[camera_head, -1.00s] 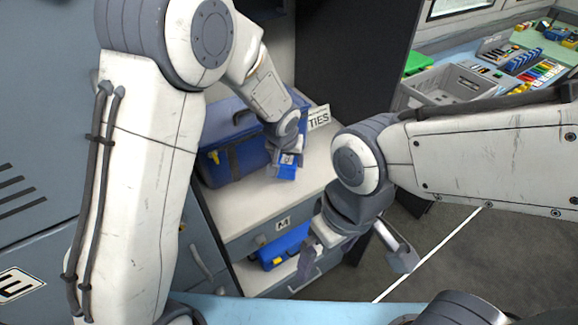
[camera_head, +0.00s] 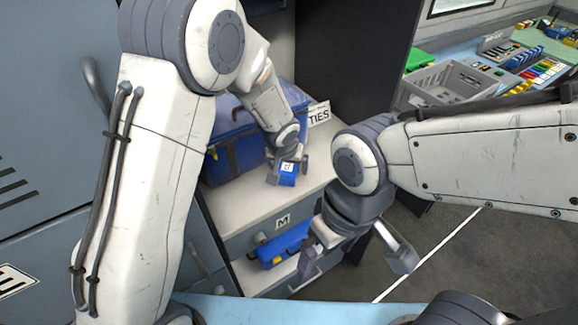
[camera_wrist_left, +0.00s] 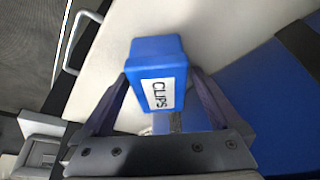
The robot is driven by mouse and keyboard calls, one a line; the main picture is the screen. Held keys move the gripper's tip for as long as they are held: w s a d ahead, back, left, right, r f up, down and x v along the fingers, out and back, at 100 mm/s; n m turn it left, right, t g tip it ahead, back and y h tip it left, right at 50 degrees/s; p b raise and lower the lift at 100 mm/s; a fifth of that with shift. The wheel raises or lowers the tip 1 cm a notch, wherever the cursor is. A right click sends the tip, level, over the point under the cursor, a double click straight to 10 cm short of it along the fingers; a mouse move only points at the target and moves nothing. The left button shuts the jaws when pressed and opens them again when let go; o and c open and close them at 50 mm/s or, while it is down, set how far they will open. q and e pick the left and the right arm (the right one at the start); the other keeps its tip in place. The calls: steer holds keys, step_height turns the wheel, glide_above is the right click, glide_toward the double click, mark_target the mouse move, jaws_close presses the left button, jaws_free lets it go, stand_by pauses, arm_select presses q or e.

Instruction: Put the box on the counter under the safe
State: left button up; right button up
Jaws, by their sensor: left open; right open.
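A small blue box (camera_head: 288,175) labelled CLIPS is over the white counter (camera_head: 245,212), seemingly resting on it. In the left wrist view the box (camera_wrist_left: 157,60) sits between the spread fingers of my left gripper (camera_wrist_left: 158,100). In the head view my left gripper (camera_head: 288,172) is open around the box, with a finger on each side. My right gripper (camera_head: 355,258) is open and empty, low in front of the counter's right part. The safe cannot be clearly made out.
A large blue case (camera_head: 235,150) stands on the counter just left of the box. A sign (camera_head: 318,114) ending in TIES is behind. Below, a drawer marked M (camera_head: 282,221) and another blue case (camera_head: 283,247) show. A grey crate (camera_head: 452,84) is far right.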

arm_select(q)
steer(key=shift+r, duration=0.2)
steer(key=p+v, duration=0.1)
steer(key=v, duration=1.1)
steer(key=shift+p, duration=0.35)
steer(key=shift+a+f, duration=0.1)
steer(key=shift+f, duration=0.05)
steer(key=b+x, duration=0.2)
steer(key=x, duration=1.1)
steer(key=shift+s, duration=0.15)
step_height(320, 180, up, 3)
steer(key=shift+p, duration=0.75)
steer(key=shift+r, duration=0.3)
